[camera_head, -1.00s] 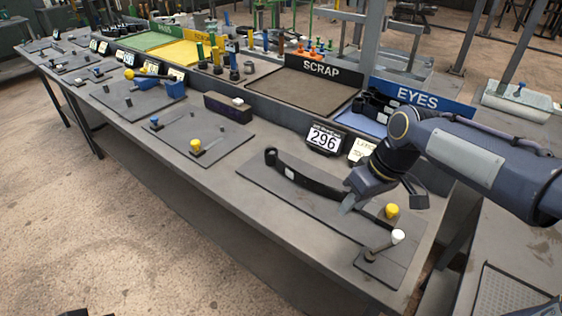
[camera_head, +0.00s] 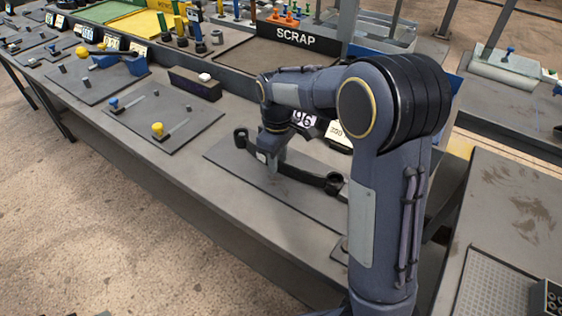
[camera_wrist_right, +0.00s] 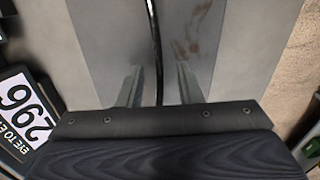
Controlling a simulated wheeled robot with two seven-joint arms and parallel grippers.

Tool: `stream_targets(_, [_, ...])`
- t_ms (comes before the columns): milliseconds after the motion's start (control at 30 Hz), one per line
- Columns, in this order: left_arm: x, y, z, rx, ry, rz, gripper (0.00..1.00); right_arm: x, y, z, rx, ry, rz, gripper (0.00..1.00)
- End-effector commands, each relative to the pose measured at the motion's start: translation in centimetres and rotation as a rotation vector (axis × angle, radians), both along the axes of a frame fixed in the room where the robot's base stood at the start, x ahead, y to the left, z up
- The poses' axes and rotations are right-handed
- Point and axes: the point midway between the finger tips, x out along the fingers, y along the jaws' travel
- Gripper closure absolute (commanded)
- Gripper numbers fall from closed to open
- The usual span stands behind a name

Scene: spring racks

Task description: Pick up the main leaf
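The main leaf, a long black curved strip with a rolled eye (camera_head: 241,138) at its left end, lies on a grey plate (camera_head: 222,157). My right gripper (camera_head: 272,164) points down at the leaf, nearer its left end. In the right wrist view, the leaf shows as a thin dark edge (camera_wrist_right: 155,45) running between the two spread fingers of my right gripper (camera_wrist_right: 160,84). A gap shows on each side of the leaf, so the gripper is open around it. My left gripper is not in view.
A card reading 296 (camera_wrist_right: 22,105) stands just behind the plate. The SCRAP bay (camera_head: 262,55) lies behind it. To the left are a plate with blue and yellow knobs (camera_head: 165,128) and a dark block (camera_head: 195,83). The bench's front edge is close.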

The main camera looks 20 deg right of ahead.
Motion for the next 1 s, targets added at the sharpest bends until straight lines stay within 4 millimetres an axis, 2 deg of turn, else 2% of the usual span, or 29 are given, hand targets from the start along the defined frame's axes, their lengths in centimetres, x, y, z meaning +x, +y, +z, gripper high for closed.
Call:
stream_targets(100, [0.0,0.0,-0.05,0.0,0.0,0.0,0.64,-0.03,-0.06,-0.71,0.0,0.0,-0.002,0.67])
stream_targets(300, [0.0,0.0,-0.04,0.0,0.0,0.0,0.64,-0.02,-0.06,-0.72,0.001,-0.001,-0.002,0.67])
stream_targets(567, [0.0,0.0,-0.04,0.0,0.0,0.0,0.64,-0.01,-0.06,-0.7,0.001,-0.001,-0.002,1.0])
stream_targets(1000, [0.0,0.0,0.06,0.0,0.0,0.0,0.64,0.15,0.01,0.05,0.002,-0.008,0.0,1.0])
